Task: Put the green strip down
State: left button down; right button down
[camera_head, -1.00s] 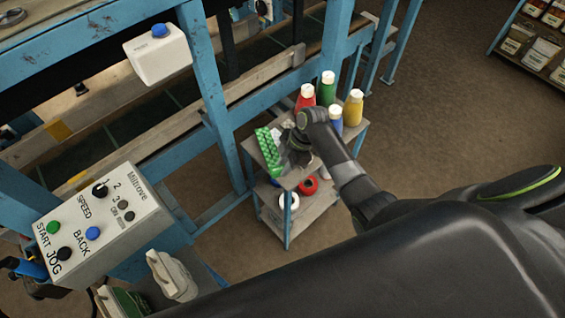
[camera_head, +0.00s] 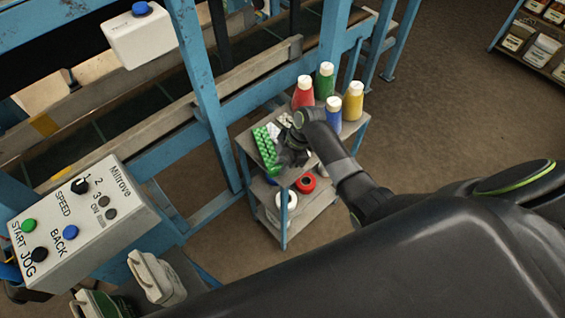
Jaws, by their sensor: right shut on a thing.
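The green strip (camera_head: 266,149) is at the left side of the small cart's top shelf (camera_head: 290,177). It looks flat and slanted, with a row of small segments. My right gripper (camera_head: 286,160) is at the strip's right edge, low over the shelf, and shut on it. Its fingers are dark and small, partly hidden by my own wrist. I cannot tell whether the strip rests on the shelf or is held just above it. My left gripper is not in view.
Red (camera_head: 303,93), green (camera_head: 324,81), blue (camera_head: 333,112) and yellow (camera_head: 353,102) bottles stand behind my wrist on the cart. Red (camera_head: 306,183) and white (camera_head: 287,200) spools lie on the lower shelf. A control box (camera_head: 85,225) and blue frame (camera_head: 205,95) stand left.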

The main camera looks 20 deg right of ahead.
jog(key=shift+f, duration=0.35)
jog(key=shift+f, duration=0.25)
jog(key=c, duration=1.1)
grip_release()
jog(key=shift+r, duration=0.1)
jog(key=shift+c, duration=0.2)
